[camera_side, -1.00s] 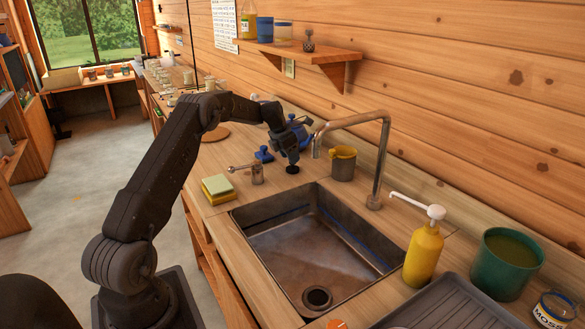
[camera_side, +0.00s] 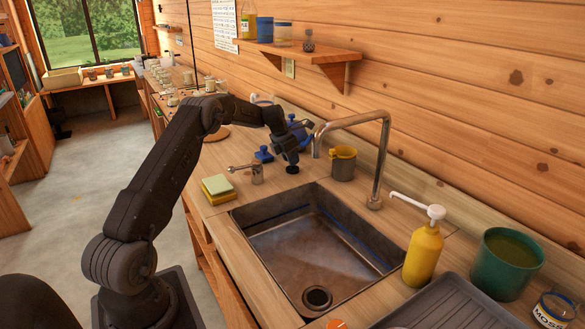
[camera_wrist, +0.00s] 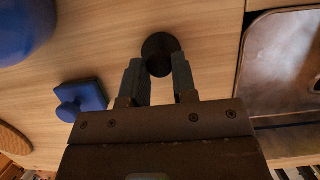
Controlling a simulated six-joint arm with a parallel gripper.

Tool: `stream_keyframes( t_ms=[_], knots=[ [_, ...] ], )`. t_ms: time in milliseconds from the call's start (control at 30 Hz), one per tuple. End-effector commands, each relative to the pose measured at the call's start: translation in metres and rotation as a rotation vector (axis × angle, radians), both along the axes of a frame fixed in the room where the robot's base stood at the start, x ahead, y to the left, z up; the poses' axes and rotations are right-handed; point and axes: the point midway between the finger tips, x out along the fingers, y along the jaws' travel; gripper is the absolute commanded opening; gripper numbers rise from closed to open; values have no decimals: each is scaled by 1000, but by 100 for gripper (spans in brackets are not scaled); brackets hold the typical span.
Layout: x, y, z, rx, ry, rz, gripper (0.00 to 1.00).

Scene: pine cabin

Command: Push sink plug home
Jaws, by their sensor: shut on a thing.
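The sink plug (camera_side: 292,169) is a small dark round disc at the counter beside the sink's far left corner. It also shows in the wrist view (camera_wrist: 160,44), between my fingertips. My gripper (camera_side: 289,158) points down and is shut on the plug; it also shows in the wrist view (camera_wrist: 160,68). Whether the plug touches the counter is hard to tell. The metal sink (camera_side: 290,245) is empty, with a dark round drain hole (camera_side: 317,297) at its near end. The sink's edge also shows in the wrist view (camera_wrist: 245,60).
A yellow soap bottle (camera_side: 424,255) and green pot (camera_side: 506,262) are right. A blue knobbed block (camera_wrist: 82,98) lies nearby.

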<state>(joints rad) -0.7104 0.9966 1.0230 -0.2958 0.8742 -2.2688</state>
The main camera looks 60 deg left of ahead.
Motion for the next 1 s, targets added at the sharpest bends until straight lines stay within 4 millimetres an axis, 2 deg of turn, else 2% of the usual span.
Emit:
stream_keyframes(
  t_ms=[167,600,1000],
  knots=[
    [0,0,4,1,-2,0,0],
    [0,0,35,1,-2,0,0],
    [1,-4,38,0,0,-18,0]
  ],
)
